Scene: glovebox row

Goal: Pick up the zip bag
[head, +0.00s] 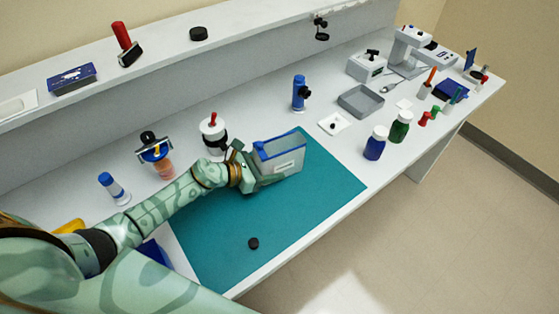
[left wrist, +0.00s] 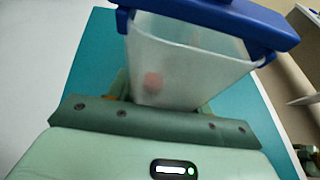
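The zip bag (head: 283,160) is a pale, see-through pouch with a blue top edge. It stands nearly upright over the teal mat (head: 255,215), near the mat's back edge. My left gripper (head: 256,167) is right at the bag's left side, its fingers partly hidden by it.
A black cap (head: 253,243) lies on the mat's front part. A blue bottle (head: 375,143) and a green bottle (head: 400,127) stand right of the mat. The mat's front right is clear.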

